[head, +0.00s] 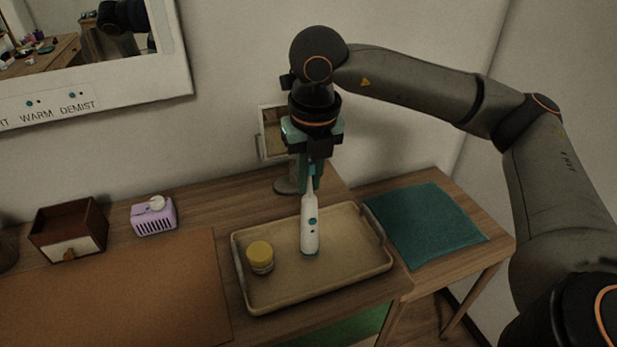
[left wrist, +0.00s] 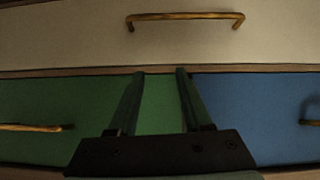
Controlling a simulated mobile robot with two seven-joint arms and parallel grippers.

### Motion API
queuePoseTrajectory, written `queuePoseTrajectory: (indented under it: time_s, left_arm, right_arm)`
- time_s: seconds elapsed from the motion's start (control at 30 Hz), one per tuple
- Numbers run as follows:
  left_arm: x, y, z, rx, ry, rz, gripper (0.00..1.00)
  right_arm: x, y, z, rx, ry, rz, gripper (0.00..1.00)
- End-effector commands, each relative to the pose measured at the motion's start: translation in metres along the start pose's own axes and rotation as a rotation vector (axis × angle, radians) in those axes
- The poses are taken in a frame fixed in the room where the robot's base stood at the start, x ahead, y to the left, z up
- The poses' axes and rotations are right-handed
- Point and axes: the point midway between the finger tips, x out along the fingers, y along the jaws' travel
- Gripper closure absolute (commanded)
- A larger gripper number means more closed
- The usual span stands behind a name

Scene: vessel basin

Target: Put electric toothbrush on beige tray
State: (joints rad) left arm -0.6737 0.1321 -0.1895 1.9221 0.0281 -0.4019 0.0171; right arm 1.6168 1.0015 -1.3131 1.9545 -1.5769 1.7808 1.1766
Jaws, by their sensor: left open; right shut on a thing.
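The electric toothbrush (head: 310,229) is white with a teal button and stands upright over the beige tray (head: 352,266). My right gripper (head: 311,186) is shut on its upper end from above. The brush's lower end appears at the tray's floor; I cannot tell whether it touches. The tray lies on the wooden counter and also holds a small yellow-lidded jar (head: 260,257) at its left. My left gripper (left wrist: 158,75) is open and empty in the left wrist view, in front of drawer fronts. It does not show in the head view.
A teal cloth (head: 425,226) lies right of the tray. A purple box (head: 154,216), a dark wooden box (head: 69,230) and an orange-brown mat (head: 130,295) are to the left. A small mirror (head: 272,133) stands behind my right gripper. Drawer handles (left wrist: 185,17) face my left gripper.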

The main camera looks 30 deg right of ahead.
Motion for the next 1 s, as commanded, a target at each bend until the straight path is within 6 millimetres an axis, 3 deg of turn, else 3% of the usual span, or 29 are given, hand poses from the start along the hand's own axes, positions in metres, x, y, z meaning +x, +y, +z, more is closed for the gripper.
queuePoseTrajectory:
  time_s: [0.43,0.47,0.7,1.0]
  left_arm:
    - [0.0032,-0.0016,0.0063,0.000,-0.005,-0.003,0.50]
    - [0.0031,-0.0014,0.0062,0.000,-0.007,-0.002,0.50]
    - [0.0018,-0.0007,0.0061,0.000,-0.012,-0.001,0.50]
    - [0.0004,0.0003,0.0031,0.000,-0.008,0.001,0.50]
  right_arm:
    - [0.0100,0.0005,-0.0018,0.000,-0.001,0.001,1.00]
    - [0.0097,0.0005,-0.0018,0.000,-0.001,0.001,0.84]
    - [0.0083,0.0005,-0.0016,0.000,0.000,0.001,0.57]
    - [0.0063,0.0006,-0.0013,0.000,-0.001,0.001,0.55]
